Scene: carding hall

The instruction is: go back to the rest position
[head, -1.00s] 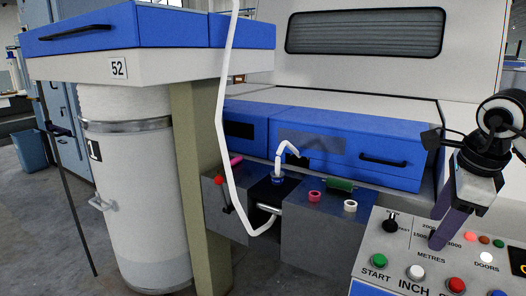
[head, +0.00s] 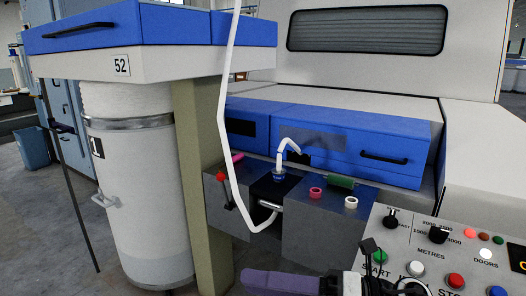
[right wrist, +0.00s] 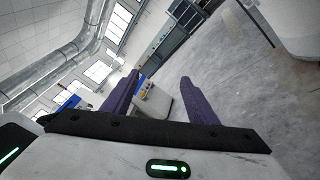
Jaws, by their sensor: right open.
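My right gripper (head: 250,278) is at the bottom middle of the head view, in front of the control panel's left end and apart from the machine. Its purple fingers point left. In the right wrist view the two fingers of the gripper (right wrist: 160,79) stand wide apart with nothing between them. Part of the wrist overlaps the lower left of the control panel (head: 400,250). The black METRES knob (head: 438,234) on the panel is in plain view, with nothing touching it. My left gripper is not in view.
The panel also carries a START button (head: 379,257), a red button (head: 456,281) and lamps. A white sliver (head: 224,120) hangs in front of the grey machine boxes (head: 325,225). A tall white can (head: 140,200) stands left. Open floor (head: 45,220) lies farther left.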

